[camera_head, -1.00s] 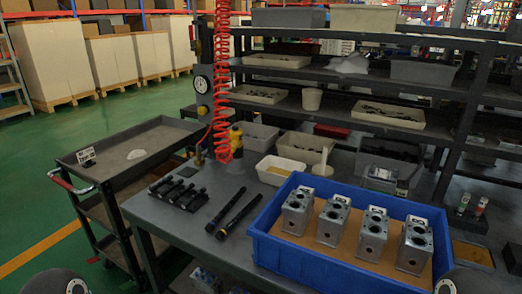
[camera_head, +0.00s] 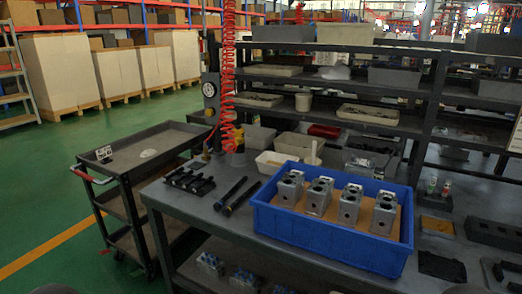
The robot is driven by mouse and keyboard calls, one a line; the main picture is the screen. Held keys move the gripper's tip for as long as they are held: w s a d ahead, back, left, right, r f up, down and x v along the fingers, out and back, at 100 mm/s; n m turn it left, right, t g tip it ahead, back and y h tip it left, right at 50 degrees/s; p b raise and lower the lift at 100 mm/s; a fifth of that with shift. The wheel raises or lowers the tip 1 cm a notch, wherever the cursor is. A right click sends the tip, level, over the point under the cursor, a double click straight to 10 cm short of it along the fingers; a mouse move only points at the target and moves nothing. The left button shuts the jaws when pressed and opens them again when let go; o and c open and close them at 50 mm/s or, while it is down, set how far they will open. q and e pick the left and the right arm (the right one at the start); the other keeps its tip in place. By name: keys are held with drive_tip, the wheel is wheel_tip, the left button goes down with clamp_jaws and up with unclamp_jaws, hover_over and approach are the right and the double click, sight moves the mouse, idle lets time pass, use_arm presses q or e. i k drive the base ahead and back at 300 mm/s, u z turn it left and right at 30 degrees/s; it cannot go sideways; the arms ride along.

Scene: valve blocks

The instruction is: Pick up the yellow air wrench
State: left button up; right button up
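The yellow air wrench (camera_head: 239,140) stands upright at the back left of the grey workbench (camera_head: 222,222), at the lower end of a red coiled hose (camera_head: 228,70). The hose coils partly cover it. It is small in view, so its grip and base are hard to make out. Neither of my grippers shows. Only dark rounded parts, likely of my own arms, show at the bottom edge.
A white bin (camera_head: 270,163) sits right of the wrench. A dark cart (camera_head: 125,172) stands at left, shelves behind.

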sight(239, 135)
drive_tip(key=z, duration=0.15)
drive_tip(key=k, duration=0.15)
drive_tip(key=u, duration=0.35)
drive_tip(key=i, duration=0.75)
drive_tip(key=z, duration=0.25)
drive_tip(key=k, duration=0.7)
drive_tip(key=u, duration=0.35)
drive_tip(key=i, duration=0.8)
drive_tip(key=z, duration=1.25)
